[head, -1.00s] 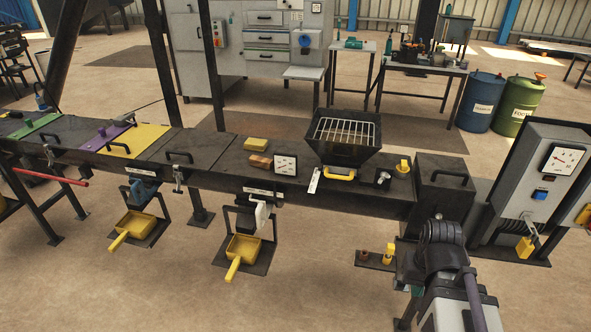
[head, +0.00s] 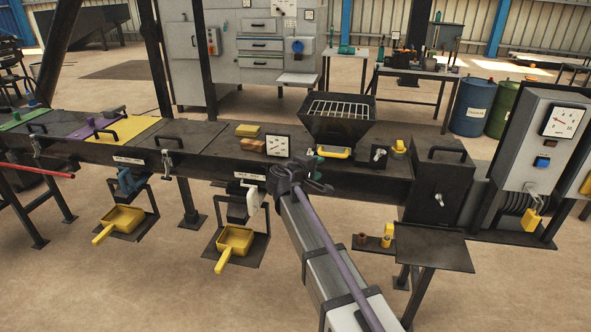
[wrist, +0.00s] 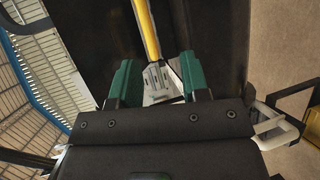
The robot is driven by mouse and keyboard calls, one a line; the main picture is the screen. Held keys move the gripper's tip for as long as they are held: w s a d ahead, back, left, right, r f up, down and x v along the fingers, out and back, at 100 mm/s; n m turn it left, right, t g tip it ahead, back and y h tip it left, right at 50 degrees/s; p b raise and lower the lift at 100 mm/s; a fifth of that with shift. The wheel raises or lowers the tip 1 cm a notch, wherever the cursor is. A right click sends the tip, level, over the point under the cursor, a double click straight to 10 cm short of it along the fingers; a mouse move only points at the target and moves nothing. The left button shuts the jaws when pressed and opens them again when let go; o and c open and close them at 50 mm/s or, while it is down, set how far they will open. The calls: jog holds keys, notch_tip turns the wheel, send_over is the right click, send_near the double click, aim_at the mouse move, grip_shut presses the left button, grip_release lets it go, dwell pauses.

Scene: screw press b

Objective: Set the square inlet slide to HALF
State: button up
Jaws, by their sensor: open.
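The square inlet is a black hopper (head: 338,128) with a grate on top. The yellow handle (head: 334,153) of its slide shows low on its front. My gripper (head: 318,160) is at the handle's left end, partly hidden by my wrist. In the wrist view my gripper (wrist: 158,68) is open, with a green finger on each side. The yellow handle (wrist: 148,30) runs from the top edge down toward the gap. A pale marked plate (wrist: 160,80) shows between the fingers; its marks are too small to read. I cannot tell whether either finger touches the handle.
A dial gauge (head: 278,145) and orange and yellow blocks (head: 250,137) stand left of the hopper. A white lever (head: 254,201) hangs below the front edge.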

aim_at(331, 156)
jog(key=shift+n+t, duration=0.4)
jog(key=shift+n, duration=0.1)
jog(key=x, duration=0.3)
jog(key=b+x, duration=0.1)
jog(key=x, duration=0.3)
jog(key=r+b+x, duration=0.1)
jog(key=x, duration=0.3)
jog(key=shift+w+r, duration=0.1)
jog(key=shift+w, duration=0.2)
grip_shut()
